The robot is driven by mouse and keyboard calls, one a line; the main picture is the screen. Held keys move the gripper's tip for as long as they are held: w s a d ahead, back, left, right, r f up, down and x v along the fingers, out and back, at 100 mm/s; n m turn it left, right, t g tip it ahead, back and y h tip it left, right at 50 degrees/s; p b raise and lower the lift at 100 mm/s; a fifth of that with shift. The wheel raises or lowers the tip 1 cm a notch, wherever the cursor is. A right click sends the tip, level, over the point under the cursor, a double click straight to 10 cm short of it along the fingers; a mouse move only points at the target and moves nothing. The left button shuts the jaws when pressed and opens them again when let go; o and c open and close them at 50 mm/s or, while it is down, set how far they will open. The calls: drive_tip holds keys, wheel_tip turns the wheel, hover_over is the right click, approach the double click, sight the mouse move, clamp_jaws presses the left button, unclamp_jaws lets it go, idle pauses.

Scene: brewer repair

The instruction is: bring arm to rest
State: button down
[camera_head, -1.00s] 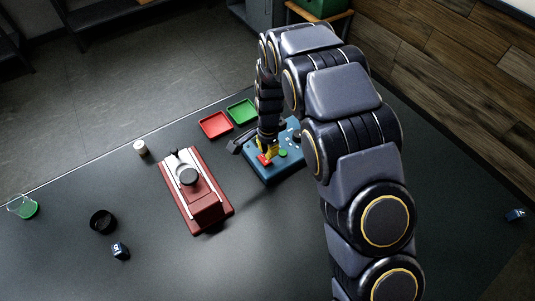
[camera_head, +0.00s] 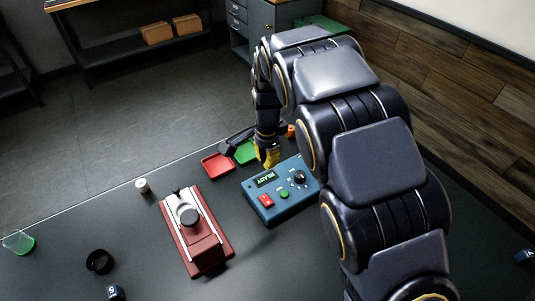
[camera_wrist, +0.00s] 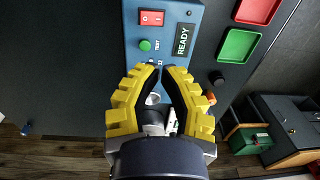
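My gripper (camera_head: 267,157) has yellow fingers and hangs just beyond the far edge of the blue control box (camera_head: 292,207) in the head view. In the wrist view my gripper (camera_wrist: 161,70) shows its two fingertips drawn together, with nothing visible held between them. The box has a red switch (camera_head: 266,201), a green button (camera_head: 284,194), a black knob (camera_head: 300,177) and a display (camera_head: 265,179) reading READY. The switch (camera_wrist: 152,17) and display (camera_wrist: 182,40) also show in the wrist view. Part of the box's right side is hidden by my arm.
A red device with a metal top (camera_head: 195,233) stands left of the box. A red tray (camera_head: 217,164) and a green tray (camera_head: 246,152) lie behind. A white-capped vial (camera_head: 142,186), a black ring (camera_head: 99,261) and a green-bottomed beaker (camera_head: 19,242) are at left. The front table is mostly clear.

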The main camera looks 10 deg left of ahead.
drive_tip(key=s+d+r+n+g, duration=0.1)
drive_tip(key=s+d+r+n, duration=0.3)
drive_tip(key=s+d+r, duration=0.75)
drive_tip(key=s+d+n, duration=0.2)
drive_tip(key=s+d, duration=0.2)
drive_tip(key=s, duration=0.5)
drive_tip(key=s+d+n+g, duration=0.1)
drive_tip(key=s+d+n, duration=0.2)
drive_tip(key=s, duration=0.6)
drive_tip(key=shift+d+r, duration=0.15)
drive_tip(key=shift+d, duration=0.6)
